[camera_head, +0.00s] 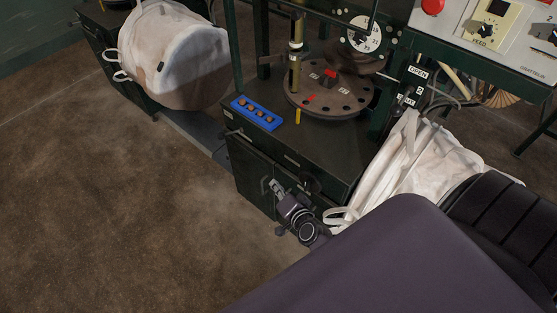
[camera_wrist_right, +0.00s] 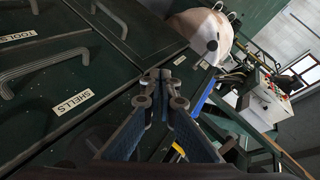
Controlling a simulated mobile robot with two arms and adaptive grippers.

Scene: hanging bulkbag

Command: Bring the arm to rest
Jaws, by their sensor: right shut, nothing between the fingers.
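My right gripper (camera_head: 274,186) is in front of the dark green cabinet (camera_head: 257,160), low beside its door. In the right wrist view its fingers (camera_wrist_right: 158,76) are together at the tips and hold nothing. I cannot tell whether the fingers touch the cabinet. My left gripper is not in view.
A round dial plate machine (camera_head: 330,92) and a blue tray (camera_head: 257,112) with several small pieces top the cabinet. A control panel (camera_head: 500,30) is at the upper right. The brown floor (camera_head: 110,200) at left is clear.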

